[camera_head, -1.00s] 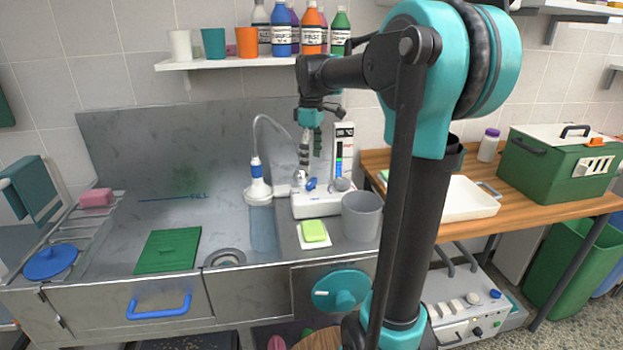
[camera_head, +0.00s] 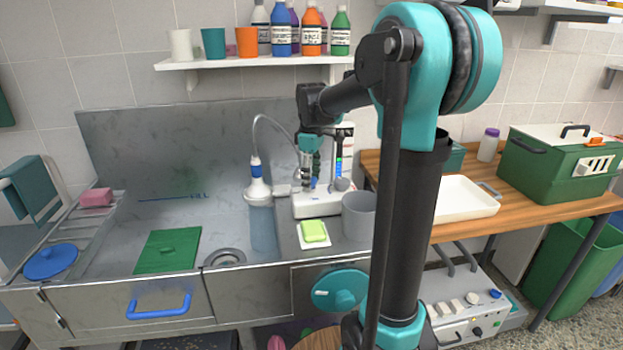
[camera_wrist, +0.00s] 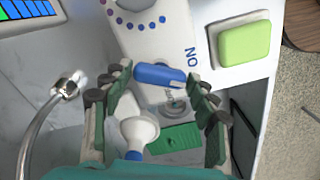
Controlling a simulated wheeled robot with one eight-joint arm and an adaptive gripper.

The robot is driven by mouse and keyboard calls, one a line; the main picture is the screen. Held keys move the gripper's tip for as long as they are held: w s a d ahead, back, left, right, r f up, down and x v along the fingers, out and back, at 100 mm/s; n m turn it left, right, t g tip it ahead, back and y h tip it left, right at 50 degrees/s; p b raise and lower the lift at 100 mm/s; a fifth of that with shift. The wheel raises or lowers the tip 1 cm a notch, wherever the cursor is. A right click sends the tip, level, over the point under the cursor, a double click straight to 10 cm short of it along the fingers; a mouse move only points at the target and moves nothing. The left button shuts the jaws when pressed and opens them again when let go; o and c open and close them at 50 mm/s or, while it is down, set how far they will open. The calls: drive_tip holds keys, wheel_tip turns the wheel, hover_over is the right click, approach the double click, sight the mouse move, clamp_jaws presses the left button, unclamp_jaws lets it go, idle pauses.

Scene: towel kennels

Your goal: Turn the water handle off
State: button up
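The water handle is a short blue lever (camera_wrist: 158,75) on a white tap unit (camera_wrist: 150,25) in the wrist view, near the lettering "ON". My gripper (camera_wrist: 160,90) is open, with one green-padded finger on each side of the handle. I cannot tell whether either finger touches it. In the head view, my gripper (camera_head: 318,178) points down over the white tap unit (camera_head: 312,206) and mostly hides the handle. A white sprayer head (camera_head: 258,190) is left of the unit, with a bluish, see-through column of water (camera_head: 263,228) below it.
A curved metal hose (camera_wrist: 38,125) runs close to my left finger in the wrist view. A grey cup (camera_head: 357,215) and a green sponge (camera_head: 313,231) stand near the unit. A shelf with bottles (camera_head: 225,63) is above, and a green mat (camera_head: 168,250) lies left.

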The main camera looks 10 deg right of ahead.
drive_tip(key=c, duration=0.6)
drive_tip(key=shift+m, duration=0.3)
drive_tip(key=m, duration=0.5)
drive_tip(key=shift+m, duration=0.3)
drive_tip(key=m, duration=0.5)
drive_tip(key=shift+m, duration=0.3)
drive_tip(key=o, duration=1.2)
drive_tip(key=shift+c, duration=0.2)
drive_tip(key=shift+r, duration=0.1)
